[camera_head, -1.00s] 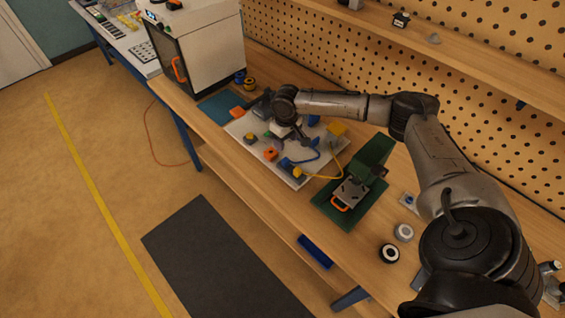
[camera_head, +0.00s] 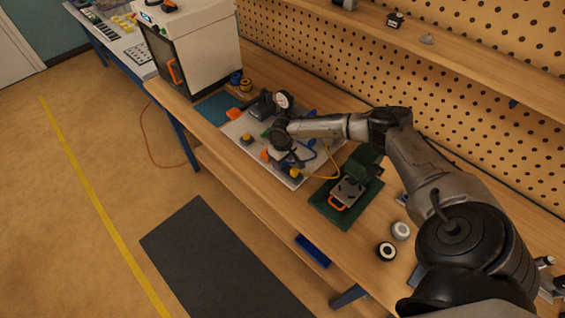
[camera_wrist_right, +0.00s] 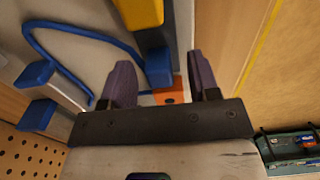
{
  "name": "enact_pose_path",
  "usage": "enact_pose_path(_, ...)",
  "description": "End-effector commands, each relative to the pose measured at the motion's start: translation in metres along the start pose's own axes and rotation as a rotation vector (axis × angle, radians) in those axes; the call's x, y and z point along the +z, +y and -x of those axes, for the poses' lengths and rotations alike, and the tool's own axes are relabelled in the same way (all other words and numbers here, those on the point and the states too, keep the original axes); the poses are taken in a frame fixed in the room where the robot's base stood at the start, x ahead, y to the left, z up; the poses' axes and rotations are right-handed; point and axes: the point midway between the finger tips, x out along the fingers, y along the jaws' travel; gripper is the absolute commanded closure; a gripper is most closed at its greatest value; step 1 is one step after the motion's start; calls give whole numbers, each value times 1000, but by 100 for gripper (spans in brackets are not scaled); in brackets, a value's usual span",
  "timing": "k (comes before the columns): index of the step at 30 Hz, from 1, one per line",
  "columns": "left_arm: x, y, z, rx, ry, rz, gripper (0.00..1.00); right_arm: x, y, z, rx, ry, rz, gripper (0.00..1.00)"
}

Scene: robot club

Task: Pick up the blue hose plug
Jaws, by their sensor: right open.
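A blue hose (camera_wrist_right: 75,38) curves over the pale board in the right wrist view; it also shows in the head view (camera_head: 307,152). In the head view the right gripper (camera_head: 292,160) is low over the board, partly hiding the hose and plug. My left gripper is in neither view.
The pale board (camera_head: 235,130) also bears a yellow plug (camera_head: 294,173) with a yellow hose and an orange block (camera_wrist_right: 172,92). A green press-like fixture (camera_head: 362,165) stands to its right. A white machine (camera_head: 205,45) stands at the left.

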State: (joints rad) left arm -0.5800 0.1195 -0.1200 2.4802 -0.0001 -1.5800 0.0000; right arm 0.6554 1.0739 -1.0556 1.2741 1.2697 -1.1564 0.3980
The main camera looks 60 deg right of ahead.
Motion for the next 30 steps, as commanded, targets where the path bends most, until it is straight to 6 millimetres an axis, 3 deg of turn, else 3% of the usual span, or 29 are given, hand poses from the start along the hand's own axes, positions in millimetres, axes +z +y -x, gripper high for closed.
enact_pose_path(9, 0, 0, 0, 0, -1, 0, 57, 0, 0, -3, 0, 0, -1, 46)
enact_pose_path(25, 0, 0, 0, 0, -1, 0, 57, 0, 0, -3, 0, 0, -1, 96)
enact_pose_path(30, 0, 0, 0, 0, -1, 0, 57, 0, 0, -3, 0, 1, -1, 98)
